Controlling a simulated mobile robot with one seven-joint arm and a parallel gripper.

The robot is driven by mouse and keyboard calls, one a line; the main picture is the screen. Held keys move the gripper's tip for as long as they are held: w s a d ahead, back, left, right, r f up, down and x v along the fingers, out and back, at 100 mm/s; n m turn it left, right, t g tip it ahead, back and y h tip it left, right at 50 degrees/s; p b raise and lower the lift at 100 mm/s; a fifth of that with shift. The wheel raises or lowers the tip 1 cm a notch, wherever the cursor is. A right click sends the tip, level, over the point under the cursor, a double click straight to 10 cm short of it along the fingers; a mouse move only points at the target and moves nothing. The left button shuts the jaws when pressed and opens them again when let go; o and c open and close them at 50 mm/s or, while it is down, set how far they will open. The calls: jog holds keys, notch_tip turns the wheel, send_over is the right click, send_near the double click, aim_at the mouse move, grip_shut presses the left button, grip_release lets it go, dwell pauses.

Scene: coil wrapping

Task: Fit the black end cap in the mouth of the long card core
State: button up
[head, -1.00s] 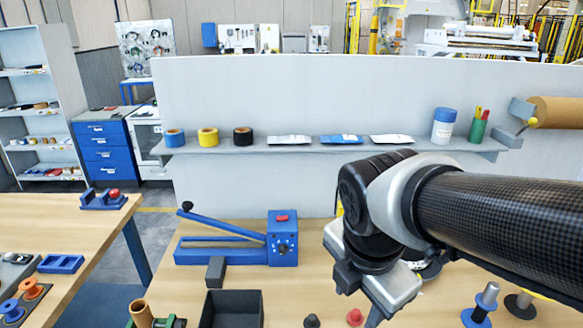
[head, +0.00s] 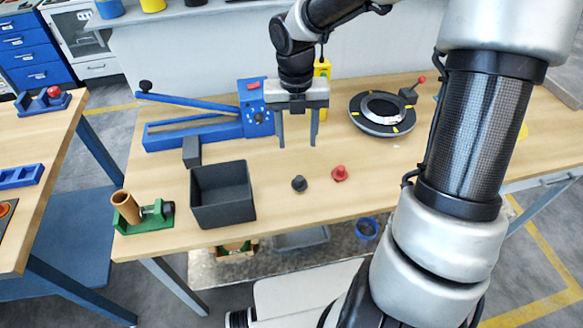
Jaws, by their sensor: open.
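The black end cap (head: 299,184) lies on the wooden table near its front edge. A red cap (head: 339,173) lies just to its right. A brown card core (head: 127,207) leans, tilted, in a green holder (head: 150,218) with a dark knob at the table's front left corner; its mouth faces up. I cannot tell whether this is the long one. My gripper (head: 298,144) is open and empty, pointing down, above and behind the black cap, apart from it. Its two fingers are spread wide.
A dark open bin (head: 222,196) stands between the green holder and the caps. A blue lever sealer (head: 205,125) and a small grey block (head: 191,151) are behind it. A black turntable (head: 382,113) is at the back right. The table right of the caps looks clear.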

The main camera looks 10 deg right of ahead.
aim_at(299, 177)
jog(key=f+b, duration=0.1)
jog(key=f, duration=0.4)
jog(key=f+b, duration=0.1)
jog(key=f, duration=0.5)
jog(key=f+b, duration=0.1)
jog(key=f, duration=0.4)
jog(key=shift+s+d+f, duration=0.1)
jog(key=shift+d+f, duration=0.15)
jog(key=shift+d, duration=0.15)
jog(key=c, duration=0.8)
